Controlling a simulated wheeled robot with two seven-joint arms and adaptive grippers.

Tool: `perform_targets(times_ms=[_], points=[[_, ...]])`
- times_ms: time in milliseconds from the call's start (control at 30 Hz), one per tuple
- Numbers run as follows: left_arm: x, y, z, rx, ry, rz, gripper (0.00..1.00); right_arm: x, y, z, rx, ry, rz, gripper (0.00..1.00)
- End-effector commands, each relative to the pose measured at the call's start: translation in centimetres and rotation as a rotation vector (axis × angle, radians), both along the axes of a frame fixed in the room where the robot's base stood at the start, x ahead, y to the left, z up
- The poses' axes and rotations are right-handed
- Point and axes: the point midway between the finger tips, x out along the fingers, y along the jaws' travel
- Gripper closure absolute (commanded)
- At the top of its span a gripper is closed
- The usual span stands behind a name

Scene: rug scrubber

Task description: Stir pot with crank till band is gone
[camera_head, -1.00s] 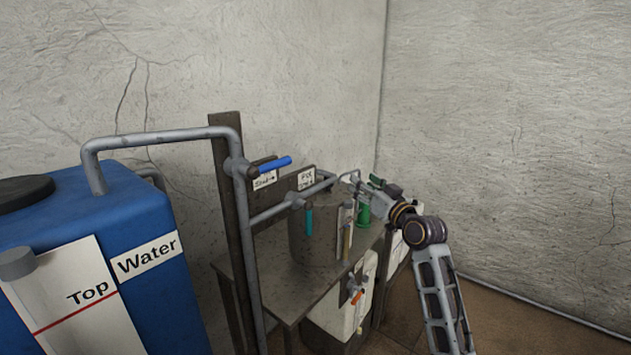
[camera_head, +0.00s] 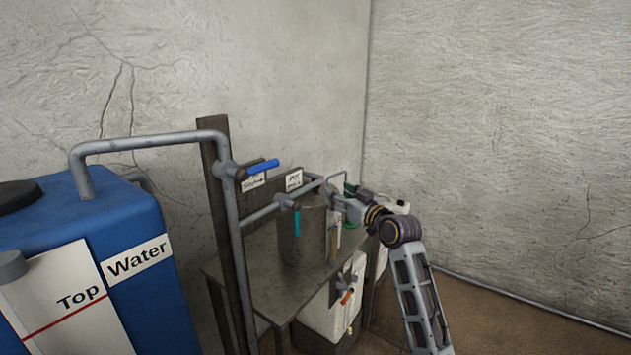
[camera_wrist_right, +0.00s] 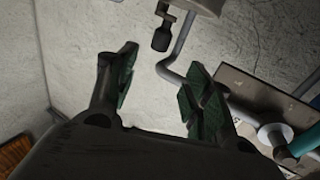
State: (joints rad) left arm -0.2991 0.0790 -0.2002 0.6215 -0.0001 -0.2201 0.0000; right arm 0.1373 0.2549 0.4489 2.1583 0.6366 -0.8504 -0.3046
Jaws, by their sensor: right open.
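The pot (camera_head: 300,240) is a dark grey metal cylinder on a metal bench. A pale upright strip with a yellowish-brown part (camera_head: 334,243) is on its right side; I cannot tell whether it shows a band. My right gripper (camera_head: 349,192) is at the pot's upper right and hides part of its top. In the right wrist view the right gripper (camera_wrist_right: 163,64) is open, with nothing between its dark green finger pads. A dark knob (camera_wrist_right: 162,38), possibly the crank's handle, shows beyond the fingertips, apart from them. My left gripper is not in view.
A grey pipe with a teal-handled valve (camera_head: 297,221) runs to the pot; its bent part (camera_wrist_right: 172,76) lies close beyond the fingers. A blue-handled valve (camera_head: 262,167) is higher up. The blue water tank (camera_head: 160,295) is at left. Floor at right is clear.

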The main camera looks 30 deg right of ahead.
Motion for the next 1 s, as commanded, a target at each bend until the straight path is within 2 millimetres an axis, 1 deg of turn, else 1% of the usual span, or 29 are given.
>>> perform_targets(times_ms=[267,467,667,1000], points=[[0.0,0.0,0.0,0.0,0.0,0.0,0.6,0.1,0.0,0.0,0.001,-0.001,0.0,0.49],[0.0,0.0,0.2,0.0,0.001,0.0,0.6,0.9,-0.1,0.1,0.002,-0.001,-0.001,0.49],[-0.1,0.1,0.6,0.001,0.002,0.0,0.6,2.5,0.0,0.1,0.002,-0.001,0.0,0.49],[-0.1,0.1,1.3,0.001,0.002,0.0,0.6,5.8,-0.1,0.2,0.002,-0.001,0.0,0.49]])
